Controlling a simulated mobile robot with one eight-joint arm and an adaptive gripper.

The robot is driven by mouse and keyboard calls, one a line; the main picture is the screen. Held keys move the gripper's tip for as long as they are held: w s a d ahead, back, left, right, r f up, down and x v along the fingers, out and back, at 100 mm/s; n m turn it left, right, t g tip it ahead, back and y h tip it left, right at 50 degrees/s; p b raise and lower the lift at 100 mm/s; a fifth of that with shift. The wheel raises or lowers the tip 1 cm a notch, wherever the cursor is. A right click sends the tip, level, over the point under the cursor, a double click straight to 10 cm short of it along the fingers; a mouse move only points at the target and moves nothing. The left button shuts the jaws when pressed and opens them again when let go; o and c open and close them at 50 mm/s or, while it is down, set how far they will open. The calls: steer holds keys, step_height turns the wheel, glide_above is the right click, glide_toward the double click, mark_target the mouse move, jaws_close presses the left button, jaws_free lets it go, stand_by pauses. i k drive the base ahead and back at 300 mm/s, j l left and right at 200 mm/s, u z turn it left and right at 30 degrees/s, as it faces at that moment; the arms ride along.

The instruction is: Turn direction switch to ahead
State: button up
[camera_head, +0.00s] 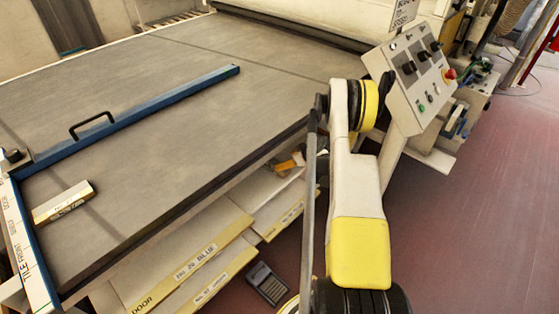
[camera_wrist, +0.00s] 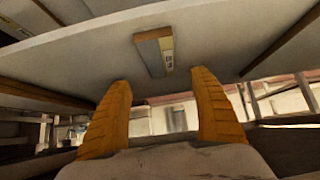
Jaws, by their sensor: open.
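The control panel (camera_head: 420,85) is a pale slanted box at the right of the head view. It carries black rotary switches, among them a left one (camera_head: 409,67), a middle one (camera_head: 423,55) and a right one (camera_head: 436,46). Their labels are too small to read, so I cannot tell which is the direction switch or where it points. My gripper (camera_wrist: 162,82) shows two orange fingers spread apart with nothing between them in the wrist view. The panel does not show clearly there, and I cannot make out the gripper in the head view.
A red stop button (camera_head: 450,74) and a green button (camera_head: 422,108) sit on the panel. The grey conveyor bed (camera_head: 190,110) lies left, with a blue bar (camera_head: 150,115) and a labelled block (camera_head: 65,203). Shelves (camera_head: 195,245) lie below. Red floor at right is mostly clear.

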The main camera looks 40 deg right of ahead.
mark_target(424, 56)
steer(key=z, duration=2.3)
